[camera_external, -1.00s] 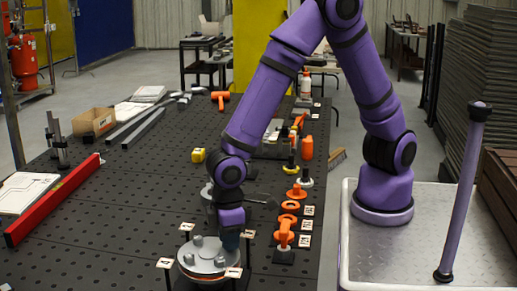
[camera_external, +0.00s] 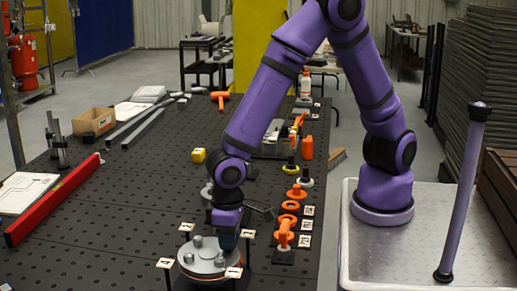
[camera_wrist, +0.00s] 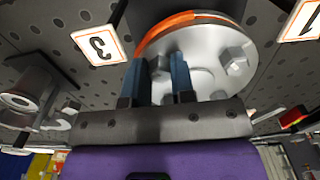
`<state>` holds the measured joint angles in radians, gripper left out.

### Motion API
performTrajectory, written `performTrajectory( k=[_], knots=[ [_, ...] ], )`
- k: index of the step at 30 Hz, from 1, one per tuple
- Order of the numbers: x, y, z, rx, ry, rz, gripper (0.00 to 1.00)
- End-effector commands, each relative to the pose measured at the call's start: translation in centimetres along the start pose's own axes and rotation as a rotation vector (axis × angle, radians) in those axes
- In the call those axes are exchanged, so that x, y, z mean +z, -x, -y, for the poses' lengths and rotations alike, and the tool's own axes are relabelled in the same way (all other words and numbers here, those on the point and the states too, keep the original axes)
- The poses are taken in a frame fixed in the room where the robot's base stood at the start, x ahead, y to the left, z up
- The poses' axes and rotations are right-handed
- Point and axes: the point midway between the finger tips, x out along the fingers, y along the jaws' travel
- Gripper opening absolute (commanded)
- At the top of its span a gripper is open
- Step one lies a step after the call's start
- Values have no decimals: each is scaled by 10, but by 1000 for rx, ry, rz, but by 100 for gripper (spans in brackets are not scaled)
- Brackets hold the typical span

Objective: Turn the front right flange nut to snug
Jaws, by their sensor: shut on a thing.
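The round grey flange (camera_external: 207,262) with an orange layer beneath it lies at the front of the dark perforated table, with several nuts on top. In the wrist view the flange (camera_wrist: 210,35) fills the upper middle, with one hex nut (camera_wrist: 235,61) clear to the right. My gripper (camera_external: 229,252) is down at the flange's right side. In the wrist view its two blue fingers (camera_wrist: 161,72) point at the flange edge and are shut on a nut there. That nut is mostly hidden between the fingers, and its tightness cannot be seen.
Numbered tags on posts stand around the flange, including 4 (camera_external: 165,263), 1 (camera_external: 233,272) and, in the wrist view, 3 (camera_wrist: 97,45). Orange parts (camera_external: 284,235) line the table's right side. A red level (camera_external: 52,202) lies left. The table between is largely clear.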

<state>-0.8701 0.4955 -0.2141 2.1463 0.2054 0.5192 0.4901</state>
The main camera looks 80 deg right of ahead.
Motion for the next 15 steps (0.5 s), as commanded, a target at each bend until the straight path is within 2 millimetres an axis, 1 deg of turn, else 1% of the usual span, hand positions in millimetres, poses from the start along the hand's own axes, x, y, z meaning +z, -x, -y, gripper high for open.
performTrajectory(
  k=[8,9,12,15],
  knots=[
    [-2,2,1,-4,-1,-6,0],
    [-2,2,1,-4,-1,-6,28],
    [-2,2,1,-4,0,-5,49],
    [-1,1,1,-2,0,-3,49]
  ],
)
